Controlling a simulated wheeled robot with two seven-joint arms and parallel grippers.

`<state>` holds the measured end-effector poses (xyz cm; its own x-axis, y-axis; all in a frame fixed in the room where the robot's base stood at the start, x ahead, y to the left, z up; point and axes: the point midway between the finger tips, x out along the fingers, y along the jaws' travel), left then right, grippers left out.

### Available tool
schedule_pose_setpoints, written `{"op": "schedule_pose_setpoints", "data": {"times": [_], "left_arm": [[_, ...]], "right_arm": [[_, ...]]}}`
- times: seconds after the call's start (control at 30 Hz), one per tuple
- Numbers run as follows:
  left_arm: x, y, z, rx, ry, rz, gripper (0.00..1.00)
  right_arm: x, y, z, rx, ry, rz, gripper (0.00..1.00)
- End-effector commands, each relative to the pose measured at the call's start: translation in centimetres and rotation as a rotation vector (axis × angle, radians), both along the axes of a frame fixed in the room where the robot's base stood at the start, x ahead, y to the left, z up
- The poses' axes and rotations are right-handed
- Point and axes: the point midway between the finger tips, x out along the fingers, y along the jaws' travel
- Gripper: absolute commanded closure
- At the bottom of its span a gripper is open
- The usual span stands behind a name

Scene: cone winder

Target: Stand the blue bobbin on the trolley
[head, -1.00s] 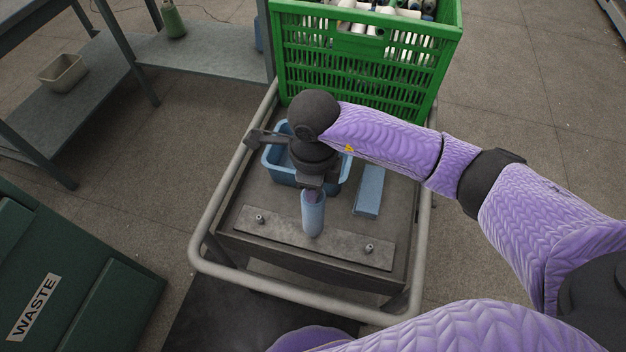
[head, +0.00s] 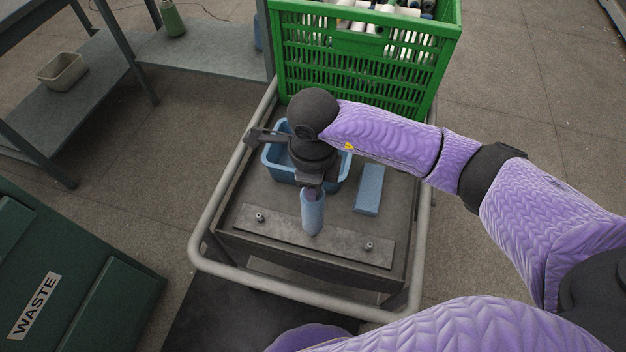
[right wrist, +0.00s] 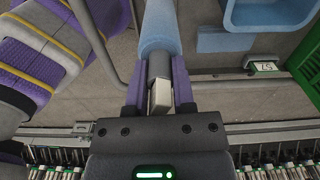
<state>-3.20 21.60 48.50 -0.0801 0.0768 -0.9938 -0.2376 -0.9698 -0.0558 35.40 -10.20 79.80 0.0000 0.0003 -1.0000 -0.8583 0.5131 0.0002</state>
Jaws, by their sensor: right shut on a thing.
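The blue bobbin (head: 313,213) stands about upright in the head view, between the two small pegs of a grey plate (head: 340,240) on the trolley (head: 233,195). My right gripper (head: 312,190) is above it and shut on its top end. In the right wrist view, the fingers (right wrist: 158,85) close on the narrow grey end, and the blue body (right wrist: 160,28) extends away from them. I cannot tell whether its lower end touches the plate or whether a peg is hidden under it. My left gripper is not in view.
A blue tub (head: 279,165) and a blue block (head: 369,190) are behind the bobbin on the trolley. A green crate (head: 365,65) full of bobbins stands at the back. A rail (head: 300,293) runs around the trolley. A green waste bin (head: 75,270) is at left.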

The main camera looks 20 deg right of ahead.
Motion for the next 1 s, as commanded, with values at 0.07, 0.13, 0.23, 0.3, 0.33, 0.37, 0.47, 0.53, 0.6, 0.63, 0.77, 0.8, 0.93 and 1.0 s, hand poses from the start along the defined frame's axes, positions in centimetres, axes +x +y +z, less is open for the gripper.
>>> {"op": "schedule_pose_setpoints", "data": {"times": [0.07,0.13,0.23,0.3,0.33,0.37,0.47,0.53,0.6,0.63,0.77,0.8,0.93,1.0], "left_arm": [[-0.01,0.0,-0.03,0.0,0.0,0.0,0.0],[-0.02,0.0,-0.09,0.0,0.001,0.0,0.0],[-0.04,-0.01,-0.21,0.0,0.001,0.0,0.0],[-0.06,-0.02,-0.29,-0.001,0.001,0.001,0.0],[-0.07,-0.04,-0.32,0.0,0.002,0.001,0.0],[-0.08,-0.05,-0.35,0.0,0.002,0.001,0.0],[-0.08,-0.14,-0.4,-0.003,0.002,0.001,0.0],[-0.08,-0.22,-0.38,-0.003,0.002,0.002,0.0],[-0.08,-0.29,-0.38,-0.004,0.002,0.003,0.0],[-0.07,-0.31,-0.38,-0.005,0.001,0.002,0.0],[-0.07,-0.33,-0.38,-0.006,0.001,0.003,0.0],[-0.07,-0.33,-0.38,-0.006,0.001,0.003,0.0],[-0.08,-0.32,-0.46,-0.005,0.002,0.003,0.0],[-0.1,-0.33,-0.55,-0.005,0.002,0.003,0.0]], "right_arm": [[0.0,0.0,-0.04,0.0,0.0,0.0,1.0],[0.0,0.0,-0.14,0.0,0.0,0.0,1.0],[-0.01,-0.01,-0.32,0.0,0.0,0.0,1.0],[0.0,-0.02,-0.46,-0.001,0.001,0.0,1.0],[0.0,-0.02,-0.51,-0.001,0.001,0.0,1.0],[-0.02,-0.03,-0.56,-0.001,0.001,0.0,1.0],[-0.02,-0.03,-0.64,-0.001,0.001,0.0,1.0],[-0.02,-0.03,-0.62,-0.001,0.001,0.0,1.0],[-0.01,-0.02,-0.61,0.0,0.0,0.0,1.0],[-0.01,-0.02,-0.6,0.0,0.0,0.0,1.0],[-0.01,-0.02,-0.6,0.0,0.0,0.0,1.0],[-0.01,-0.02,-0.61,0.0,0.0,0.0,1.0],[-0.01,-0.02,-0.72,0.0,0.0,0.0,1.0],[-0.01,-0.01,-0.85,0.0,0.0,0.0,1.0]]}}
